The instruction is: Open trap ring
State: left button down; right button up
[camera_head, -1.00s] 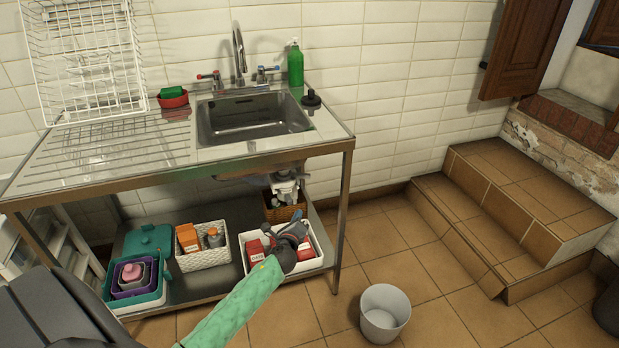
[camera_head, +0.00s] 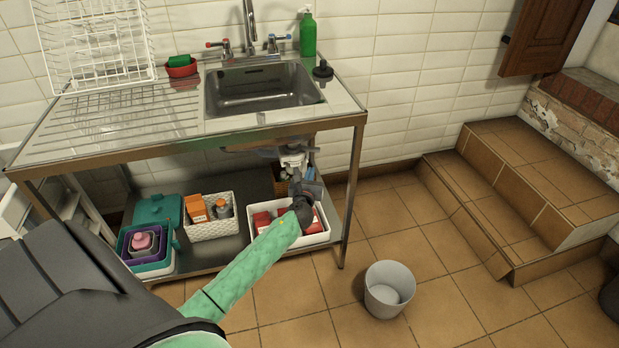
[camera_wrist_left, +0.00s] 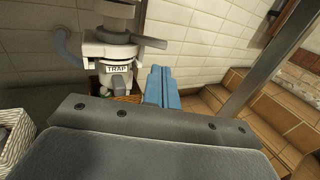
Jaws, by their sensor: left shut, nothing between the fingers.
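The white sink trap (camera_head: 293,161) hangs under the sink, partly hidden by my left arm in the head view. In the left wrist view the trap (camera_wrist_left: 117,70) bears a "TRAP" label, with a pale ring-like collar (camera_wrist_left: 100,50) above it and a grey pipe at its side. My left gripper (camera_head: 308,174) is under the sink, close to the trap. Its blue fingers (camera_wrist_left: 160,72) are shut and empty, to the right of the trap in the left wrist view. I cannot tell whether they touch it. My right gripper is not in view.
A wicker basket (camera_head: 281,187) stands below the trap. A white tray (camera_head: 318,238) with red boxes, a white basket (camera_head: 211,229) and a teal tub (camera_head: 150,266) stand on the lower shelf. A table leg (camera_head: 354,195) is to the right. A grey bucket (camera_head: 388,290) stands on the floor.

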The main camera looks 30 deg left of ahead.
pick_arm(q)
jog(key=x, duration=0.9)
jog(key=shift+w+a, duration=0.15)
jog(key=shift+w, duration=0.2)
jog(key=shift+f, duration=0.1)
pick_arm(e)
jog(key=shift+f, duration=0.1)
pick_arm(q)
jog(key=w+y, duration=0.1)
jog(key=w+n+g+y, duration=0.1)
jog(key=shift+w+a, duration=0.2)
jog(key=shift+w, duration=0.1)
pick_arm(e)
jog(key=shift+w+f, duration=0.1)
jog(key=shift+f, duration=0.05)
